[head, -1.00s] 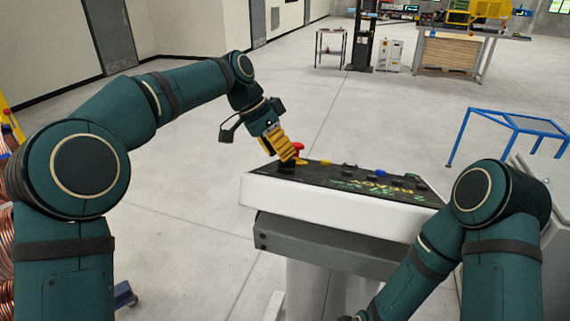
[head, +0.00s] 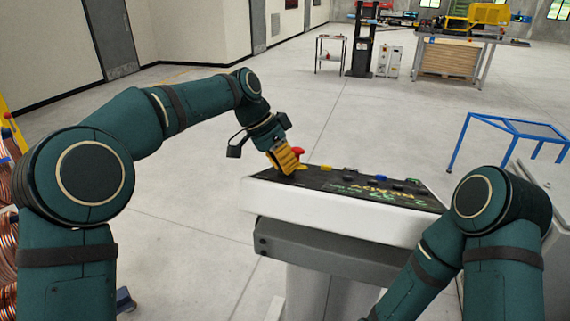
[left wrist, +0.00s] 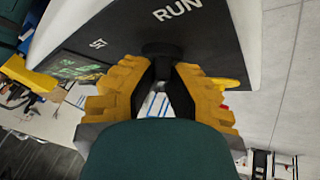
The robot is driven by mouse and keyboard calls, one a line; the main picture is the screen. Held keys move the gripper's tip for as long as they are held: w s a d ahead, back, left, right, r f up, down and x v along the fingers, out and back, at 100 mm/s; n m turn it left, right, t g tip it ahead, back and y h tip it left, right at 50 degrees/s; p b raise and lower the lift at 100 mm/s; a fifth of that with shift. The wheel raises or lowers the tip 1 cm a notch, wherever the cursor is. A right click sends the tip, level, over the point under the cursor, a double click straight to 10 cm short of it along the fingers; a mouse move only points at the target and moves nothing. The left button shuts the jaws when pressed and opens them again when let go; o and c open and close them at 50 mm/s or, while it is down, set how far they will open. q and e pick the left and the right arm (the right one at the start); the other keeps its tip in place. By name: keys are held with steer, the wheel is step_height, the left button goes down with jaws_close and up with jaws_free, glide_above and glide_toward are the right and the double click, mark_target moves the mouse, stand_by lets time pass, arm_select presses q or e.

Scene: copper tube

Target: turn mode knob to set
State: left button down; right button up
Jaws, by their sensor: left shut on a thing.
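The control panel (head: 262,186) has a dark face with a white edge and stands on a grey pedestal in front of me. In the left wrist view its black face shows the printed word RUN (left wrist: 178,9). A dark knob (left wrist: 160,49) rises from the face below that lettering. My left gripper (head: 287,166), with yellow ridged fingers, is over the panel's left end. In the left wrist view the gripper (left wrist: 161,75) has its fingers on both sides of the knob and is shut on it. The knob's pointer direction is hidden. My right gripper is out of view.
A red button (head: 298,151) stands right behind the left fingers. Several small buttons and a green-lettered display (head: 380,197) lie to the right on the panel. A blue frame table (head: 510,130) stands at the right.

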arm_select(q)
steer(key=shift+f, duration=0.1)
steer(key=n+y, duration=0.1)
steer(key=n+t+p, duration=0.1)
steer(key=n, duration=0.1)
steer(key=n+t+y, duration=0.1)
steer(key=shift+s+d+n+y+p, duration=0.2)
steer(key=shift+s+n+y+p, duration=0.1)
steer(key=shift+n+p, duration=0.1)
steer(key=n+t+y+p, duration=0.1)
steer(key=n+y, duration=0.1)
steer(key=n, duration=0.1)
steer(key=shift+d, duration=0.1)
steer(key=n+y+p, duration=0.1)
steer(key=n+y, duration=0.2)
steer(key=n, duration=0.1)
steer(key=shift+d+t+p, duration=0.1)
steer(key=shift+t+p, duration=0.2)
steer(key=shift+t, duration=0.1)
steer(key=shift+w+f+n+g+y+p, duration=0.1)
steer(key=shift+n+g+y+p, duration=0.2)
steer(key=shift+n+y+p, duration=0.95)
steer(key=shift+n+b, duration=0.35)
steer(key=shift+n, duration=0.4)
steer(key=c, duration=1)
jaws_free()
